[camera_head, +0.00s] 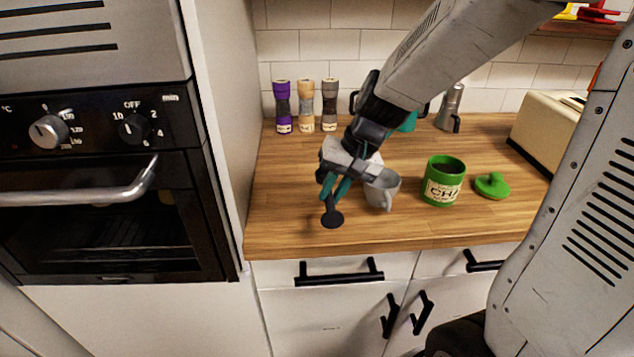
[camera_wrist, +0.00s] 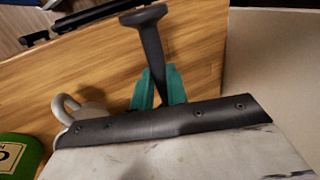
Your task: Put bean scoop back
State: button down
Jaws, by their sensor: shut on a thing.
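The black bean scoop (camera_head: 332,217) is in my gripper (camera_head: 335,190), whose teal fingers are shut on its handle. The scoop's round head hangs below the fingers, over the front left part of the wooden counter. In the wrist view the scoop (camera_wrist: 149,38) sticks out from between the teal fingers of my gripper (camera_wrist: 157,88). I cannot tell whether its head touches the counter. A green canister (camera_head: 444,181) with a pale label stands open to the right, and a green lid (camera_head: 492,186) lies beside it.
A grey mug (camera_head: 382,189) stands just right of my gripper. Purple, tan and grey shakers (camera_head: 306,106) line the back wall. A moka pot (camera_head: 450,107) and a cream toaster (camera_head: 548,133) are at the back right. The wooden counter (camera_head: 280,215) is clear at the front left.

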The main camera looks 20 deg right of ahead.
aim_at(319, 182)
jog(key=w, duration=0.8)
jog(key=shift+w+d+f, duration=0.2)
jog(key=shift+f, duration=0.2)
jog(key=shift+w+f, duration=0.1)
jog(key=shift+f, duration=1.65)
jog(key=shift+f, duration=0.2)
jog(key=c, duration=1.4)
grip_release()
